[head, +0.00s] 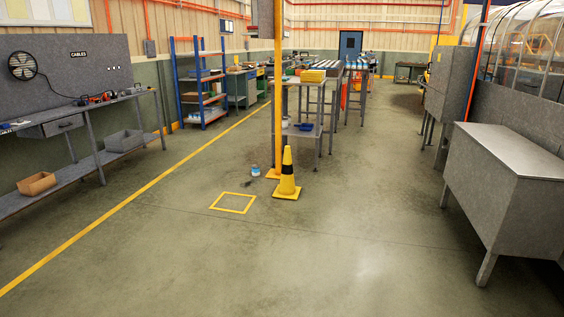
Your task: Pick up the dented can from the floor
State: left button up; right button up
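A small white-and-blue object (255,171), possibly the dented can, sits on the floor near the foot of a yellow post. It is too small to tell whether it is dented. A dark smudge or small dark thing shows on the floor just in front of it. Neither of my grippers is in view.
A yellow-and-black cone (287,178) stands right of the small object, beside the yellow post (278,90). A metal table (301,131) is behind. A yellow floor square (233,203) lies in front. A workbench (60,197) lines the left; a grey cabinet (510,190) stands right. The foreground floor is clear.

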aim_at(256, 172)
jog(key=i+l+z, duration=0.3)
jog(key=i, duration=0.7)
jog(key=i+z, duration=0.3)
jog(key=i, duration=2.8)
jog(key=i+u, duration=0.15)
jog(key=i, duration=0.55)
jog(key=i+u, duration=0.1)
jog(key=i, duration=0.6)
jog(key=i+l+u, duration=0.15)
jog(key=i, duration=0.55)
jog(key=i+u, duration=0.3)
jog(key=i, duration=0.35)
jog(key=i+l+u, duration=0.1)
jog(key=i+u, duration=0.2)
jog(key=i, duration=0.3)
jog(key=k+l+z, duration=0.2)
jog(key=k, duration=0.4)
jog(key=k+z, duration=0.2)
jog(key=k, duration=0.45)
jog(key=i+j+z, duration=0.15)
jog(key=j+z, duration=0.25)
jog(key=i+j+z, duration=0.15)
jog(key=z, duration=0.2)
jog(key=j+z, duration=0.4)
jog(key=i+j, duration=0.05)
